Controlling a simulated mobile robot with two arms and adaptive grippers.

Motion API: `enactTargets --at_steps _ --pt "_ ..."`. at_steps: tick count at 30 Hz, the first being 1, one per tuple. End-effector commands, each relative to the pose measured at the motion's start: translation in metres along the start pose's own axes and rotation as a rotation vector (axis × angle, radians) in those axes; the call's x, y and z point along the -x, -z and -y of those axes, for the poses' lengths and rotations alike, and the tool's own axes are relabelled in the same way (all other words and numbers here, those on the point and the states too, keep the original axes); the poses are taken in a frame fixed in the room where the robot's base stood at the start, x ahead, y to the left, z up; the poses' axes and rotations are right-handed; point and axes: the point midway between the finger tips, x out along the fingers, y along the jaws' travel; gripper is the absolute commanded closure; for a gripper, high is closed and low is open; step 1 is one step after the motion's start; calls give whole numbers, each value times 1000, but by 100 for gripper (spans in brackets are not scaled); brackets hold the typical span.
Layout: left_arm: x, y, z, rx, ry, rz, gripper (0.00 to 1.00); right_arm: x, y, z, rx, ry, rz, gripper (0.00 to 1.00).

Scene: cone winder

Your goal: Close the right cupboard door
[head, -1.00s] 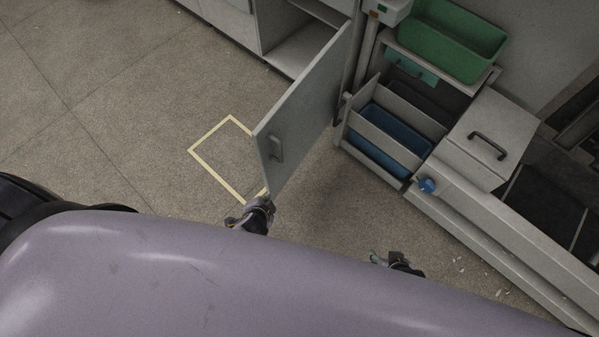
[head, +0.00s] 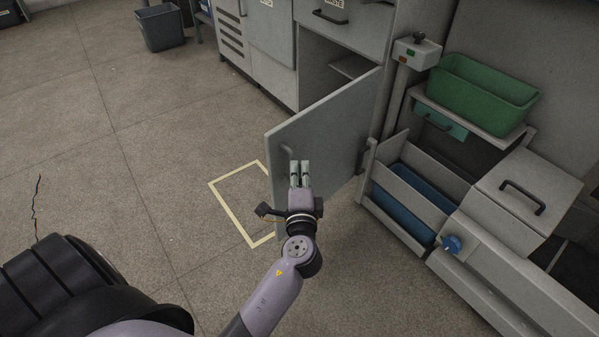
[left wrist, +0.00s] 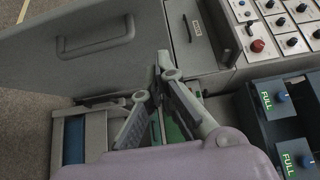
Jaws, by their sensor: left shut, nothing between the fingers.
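The right cupboard door (head: 335,130) is grey and stands wide open, swung out from the cabinet with the dark opening behind it. Its bar handle (head: 287,154) is near the free edge. My left gripper (head: 300,168) is shut and empty, in front of the door's face just right of the handle. Whether it touches the door I cannot tell. In the left wrist view the door (left wrist: 60,65) fills the upper left, with its handle (left wrist: 95,38) left of my gripper (left wrist: 165,70). My right gripper is not in view.
A wheeled-looking machine part with a green bin (head: 483,90) and a blue bin (head: 405,200) stands right of the door. A yellow floor outline (head: 235,205) lies under the door's free edge. A grey bin (head: 160,27) stands far back.

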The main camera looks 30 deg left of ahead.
Motion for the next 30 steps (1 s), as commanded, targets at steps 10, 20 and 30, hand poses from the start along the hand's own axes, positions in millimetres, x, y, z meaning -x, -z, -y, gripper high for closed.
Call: enactTargets --at_steps 10,20,30 --pt "-75 0 0 0 2 -1 100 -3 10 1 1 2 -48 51" --pt "-105 -26 0 -1 -1 -1 100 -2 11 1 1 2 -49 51" --pt "-107 -28 -1 1 -2 -1 100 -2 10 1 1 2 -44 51"
